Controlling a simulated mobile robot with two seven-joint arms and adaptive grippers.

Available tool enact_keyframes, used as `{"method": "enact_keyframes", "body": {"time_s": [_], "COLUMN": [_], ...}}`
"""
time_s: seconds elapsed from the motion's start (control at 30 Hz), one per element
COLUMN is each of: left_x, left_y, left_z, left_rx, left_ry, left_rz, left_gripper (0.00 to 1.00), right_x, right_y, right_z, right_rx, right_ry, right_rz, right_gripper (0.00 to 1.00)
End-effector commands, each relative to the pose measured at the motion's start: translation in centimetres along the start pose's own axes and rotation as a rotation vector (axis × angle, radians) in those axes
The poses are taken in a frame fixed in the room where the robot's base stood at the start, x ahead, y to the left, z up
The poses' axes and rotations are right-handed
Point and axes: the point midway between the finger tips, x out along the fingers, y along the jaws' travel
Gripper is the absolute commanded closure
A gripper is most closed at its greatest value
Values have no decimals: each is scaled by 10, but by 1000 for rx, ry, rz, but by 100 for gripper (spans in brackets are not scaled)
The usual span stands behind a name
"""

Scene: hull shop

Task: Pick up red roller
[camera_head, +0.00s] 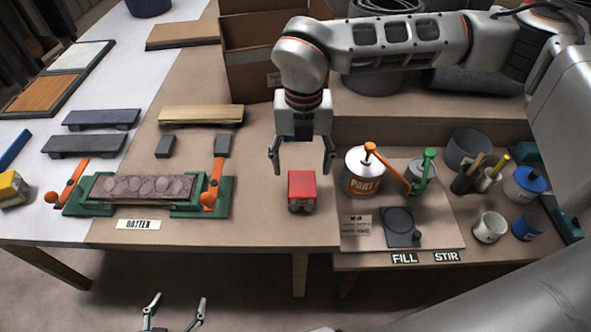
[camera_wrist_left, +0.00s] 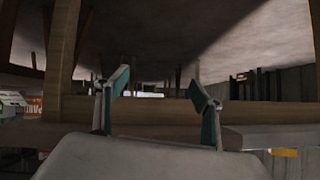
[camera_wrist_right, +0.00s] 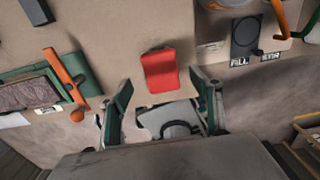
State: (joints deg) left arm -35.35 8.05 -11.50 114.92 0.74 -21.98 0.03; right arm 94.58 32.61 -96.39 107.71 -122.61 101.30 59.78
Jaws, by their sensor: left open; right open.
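A red block-shaped thing (camera_head: 302,185), which looks like the red roller, sits near the front edge of the table with a grey part under its front. It also shows in the right wrist view (camera_wrist_right: 159,71), ahead of the fingertips. My right gripper (camera_head: 302,160) is open and empty above and just behind it, with one finger to each side; I see no contact. Its fingers also show in the right wrist view (camera_wrist_right: 160,90). My left gripper (camera_head: 174,308) is open and empty, low in front of the table; its fingers show in the left wrist view (camera_wrist_left: 157,82).
Left of the red roller is a green clamp fixture (camera_head: 228,190) with orange handles and a patterned plank (camera_head: 140,188). Right of it are a paint can (camera_head: 364,185) and a grey square plate (camera_head: 402,228) on a board. A cardboard box (camera_head: 250,70) stands behind.

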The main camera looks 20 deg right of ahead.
Motion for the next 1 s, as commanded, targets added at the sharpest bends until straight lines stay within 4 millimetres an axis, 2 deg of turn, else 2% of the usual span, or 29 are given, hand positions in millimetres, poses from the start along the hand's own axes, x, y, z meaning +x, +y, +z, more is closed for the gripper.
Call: {"method": "enact_keyframes", "body": {"time_s": [0.33, 0.47, 0.7, 0.97, 1.0], "left_x": [-7, -6, -3, -1, -1], "left_y": [9, 10, 8, 4, 4], "left_z": [22, 22, 18, 13, 13], "left_rx": [-4, -3, 0, 3, 3], "left_ry": [-36, -36, -27, -19, -18], "left_rz": [13, 13, 10, 4, 4], "left_gripper": [32, 32, 32, 32, 32], "right_x": [29, 41, 74, 78, 78], "right_y": [-1, -1, -2, -1, -1], "right_z": [-1, -4, -8, -7, -7], "right_rx": [1, 0, 0, 0, 0], "right_ry": [0, 3, 3, 0, 0], "right_rz": [-2, -2, -2, -1, -1], "right_gripper": [36, 36, 36, 36, 44]}}
